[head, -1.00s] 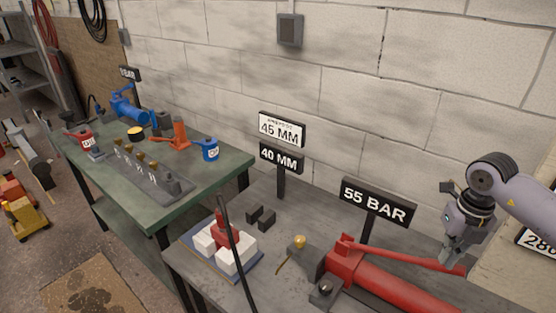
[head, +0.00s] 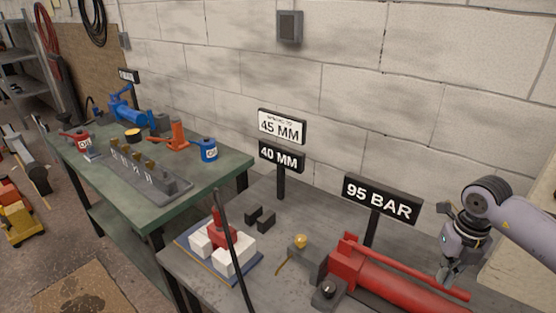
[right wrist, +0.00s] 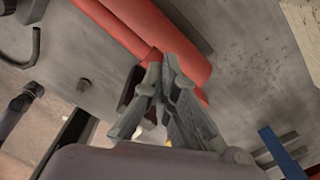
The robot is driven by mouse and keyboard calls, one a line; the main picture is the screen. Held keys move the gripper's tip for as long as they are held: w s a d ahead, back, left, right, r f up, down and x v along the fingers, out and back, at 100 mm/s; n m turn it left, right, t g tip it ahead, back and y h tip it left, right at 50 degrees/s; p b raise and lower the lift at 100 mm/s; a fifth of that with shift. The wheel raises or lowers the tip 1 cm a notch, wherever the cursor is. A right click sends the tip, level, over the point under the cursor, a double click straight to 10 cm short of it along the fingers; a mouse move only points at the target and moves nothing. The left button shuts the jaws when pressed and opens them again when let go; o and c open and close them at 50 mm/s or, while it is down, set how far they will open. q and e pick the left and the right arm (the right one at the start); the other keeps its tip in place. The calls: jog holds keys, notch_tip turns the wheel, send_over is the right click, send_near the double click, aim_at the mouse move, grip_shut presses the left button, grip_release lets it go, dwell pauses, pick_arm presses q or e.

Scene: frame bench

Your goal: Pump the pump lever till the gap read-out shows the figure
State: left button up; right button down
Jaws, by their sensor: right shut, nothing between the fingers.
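The red pump lever (head: 415,270) slopes down to the right, close above the red pump body (head: 400,293). My right gripper (head: 447,280) is shut with nothing between its fingers, its tips at the lever near its free end. In the right wrist view the shut fingertips (right wrist: 154,62) are against or just over a red bar; exact contact is unclear. The gap read-out (head: 281,157) shows 40 MM. The white sign (head: 282,127) above it reads 45 MM. The pressure read-out (head: 382,199) shows 95 BAR. My left gripper is out of view.
A brass-knobbed valve (head: 301,241) stands beside the pump. A green bench (head: 215,179) at left holds a blue pump and oil cans. The wall is close behind.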

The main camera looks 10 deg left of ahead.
notch_tip(320, 180, up, 8)
jog(key=p, duration=0.5)
jog(key=shift+f, duration=0.1)
dwell(0.6)
notch_tip(320, 180, down, 8)
jog(key=b, duration=0.6)
jog(key=shift+f, duration=0.25)
jog(key=shift+r+p, duration=0.35)
jog(key=shift+r, duration=0.2)
notch_tip(320, 180, up, 8)
jog(key=p, duration=0.5)
jog(key=shift+f, duration=0.3)
